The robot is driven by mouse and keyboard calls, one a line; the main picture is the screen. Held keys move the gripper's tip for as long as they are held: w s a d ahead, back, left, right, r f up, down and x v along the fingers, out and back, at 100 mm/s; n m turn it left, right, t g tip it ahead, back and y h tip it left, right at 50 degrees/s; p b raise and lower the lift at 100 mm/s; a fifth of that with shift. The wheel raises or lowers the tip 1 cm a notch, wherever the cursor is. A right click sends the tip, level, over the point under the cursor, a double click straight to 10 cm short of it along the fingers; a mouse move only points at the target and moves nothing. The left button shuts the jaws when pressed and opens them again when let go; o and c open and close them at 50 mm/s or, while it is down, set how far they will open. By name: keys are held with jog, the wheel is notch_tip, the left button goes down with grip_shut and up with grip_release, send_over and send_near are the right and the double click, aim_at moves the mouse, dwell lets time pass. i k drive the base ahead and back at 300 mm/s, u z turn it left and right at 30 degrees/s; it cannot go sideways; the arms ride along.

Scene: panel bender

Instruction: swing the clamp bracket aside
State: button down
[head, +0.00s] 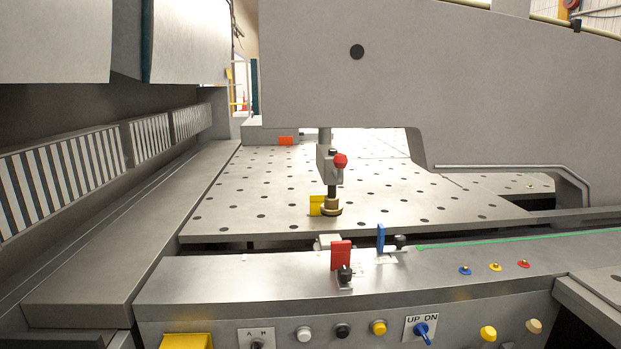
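It is not clear which part is the clamp bracket. A grey clamp-like post (328,170) with a red ball knob (340,160) comes down from the big grey frame. Its round brass-coloured foot (331,208) is over the perforated table, beside a small yellow block (316,205); I cannot tell whether it touches the table. On the front rail an upright red plate (341,254) stands behind a black knob (345,273). A blue upright plate (380,238) stands to its right with another black knob (400,241). My gripper is not in view.
The perforated table (270,185) is mostly clear. The grey frame (460,80) overhangs it from the right. The front rail (230,280) carries buttons and an UP/DN switch (421,329). A striped beam (65,170) runs along the left.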

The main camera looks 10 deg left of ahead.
aim_at(331, 169)
jog(key=u, duration=0.55)
jog(key=k, duration=0.6)
jog(key=u, duration=0.45)
jog(key=i, duration=1.1)
jog(key=z, duration=0.9)
